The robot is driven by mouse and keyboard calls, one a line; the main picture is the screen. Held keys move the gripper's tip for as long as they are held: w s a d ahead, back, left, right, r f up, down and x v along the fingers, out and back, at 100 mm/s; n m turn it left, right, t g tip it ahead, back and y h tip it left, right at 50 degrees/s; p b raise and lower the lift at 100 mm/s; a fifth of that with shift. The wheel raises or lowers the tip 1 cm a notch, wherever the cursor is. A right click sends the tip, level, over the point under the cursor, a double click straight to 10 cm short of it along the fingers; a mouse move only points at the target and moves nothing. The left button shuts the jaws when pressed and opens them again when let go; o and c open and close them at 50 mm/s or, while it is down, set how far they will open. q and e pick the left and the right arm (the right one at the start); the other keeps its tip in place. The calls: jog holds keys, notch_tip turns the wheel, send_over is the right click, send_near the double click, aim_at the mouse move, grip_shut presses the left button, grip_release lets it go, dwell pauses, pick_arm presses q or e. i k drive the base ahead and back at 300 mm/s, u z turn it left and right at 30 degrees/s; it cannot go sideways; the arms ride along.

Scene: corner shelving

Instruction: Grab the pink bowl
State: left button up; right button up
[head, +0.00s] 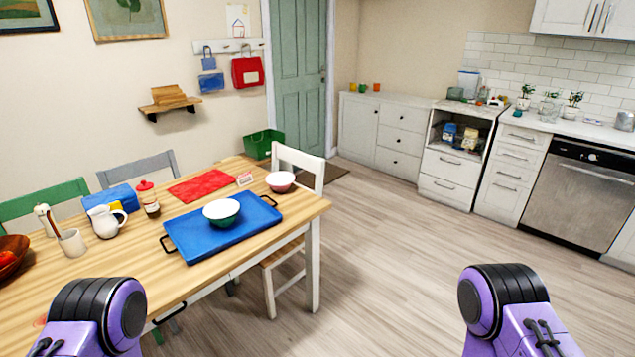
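A pink bowl (280,184) with a pale inside stands upright on the wooden table (300,212), near its far right corner. It sits just beyond the blue tray (205,246). A green bowl (222,216) with a white inside stands on that tray. Only purple and black parts of my two arms show, at the bottom left and bottom right. Neither gripper is in the picture. No hand is near the pink bowl.
A white chair (298,160) stands at the table's right end, close behind the pink bowl. A white pitcher (106,221), a sauce bottle (149,199) and a red cloth (202,186) are on the table. The floor (400,260) to the right is clear up to the kitchen cabinets.

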aim_at(279, 181)
jog(key=z, duration=0.65)
jog(key=i, duration=0.9)
jog(key=z, duration=0.55)
jog(key=i, duration=0.9)
jog(key=u, duration=0.6)
jog(key=i, duration=0.75)
jog(key=u, duration=0.75)
